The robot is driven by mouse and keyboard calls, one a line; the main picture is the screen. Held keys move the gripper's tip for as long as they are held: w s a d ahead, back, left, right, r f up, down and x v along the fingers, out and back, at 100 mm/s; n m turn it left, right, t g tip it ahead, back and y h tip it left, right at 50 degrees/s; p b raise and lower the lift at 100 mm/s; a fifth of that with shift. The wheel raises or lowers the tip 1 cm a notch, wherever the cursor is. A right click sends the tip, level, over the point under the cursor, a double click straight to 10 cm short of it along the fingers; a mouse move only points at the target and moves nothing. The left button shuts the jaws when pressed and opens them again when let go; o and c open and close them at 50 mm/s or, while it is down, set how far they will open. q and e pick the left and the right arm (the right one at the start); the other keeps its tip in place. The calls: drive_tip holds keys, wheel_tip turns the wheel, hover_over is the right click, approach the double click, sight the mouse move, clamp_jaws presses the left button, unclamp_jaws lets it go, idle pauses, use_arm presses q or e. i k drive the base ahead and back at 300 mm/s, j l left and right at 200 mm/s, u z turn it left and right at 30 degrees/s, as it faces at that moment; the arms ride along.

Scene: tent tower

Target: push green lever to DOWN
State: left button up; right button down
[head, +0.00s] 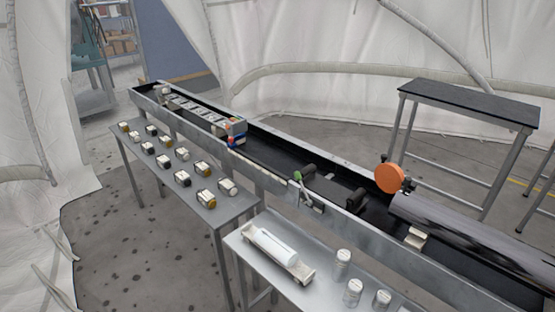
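The green lever (298,176) is near the middle of the head view, on the near side wall of the long dark trough (275,150). Its small green knob is at the top, above a grey metal bracket (307,197). The knob stands at about the height of the trough rim, so the lever looks raised. Any UP or DOWN marking is too small to read. Neither of my grippers shows in this view, and nothing is seen touching the lever.
A table (222,212) with several small jars stands left of the lever. A nearer table (243,245) holds a white cylinder (278,247) on a cradle and several metal canisters. An orange disc (390,178) and a large grey cylinder (470,235) are at the trough's right end.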

sight(297, 175)
drive_tip(key=i+j+z, duration=0.1)
drive_tip(key=j, duration=0.2)
drive_tip(key=i+j, duration=0.2)
drive_tip(key=j, duration=0.15)
drive_tip(key=i+j+z, duration=0.15)
drive_tip(key=j, duration=0.15)
drive_tip(key=i+j, duration=0.1)
drive_tip(key=j, duration=0.25)
drive_tip(key=z, duration=0.05)
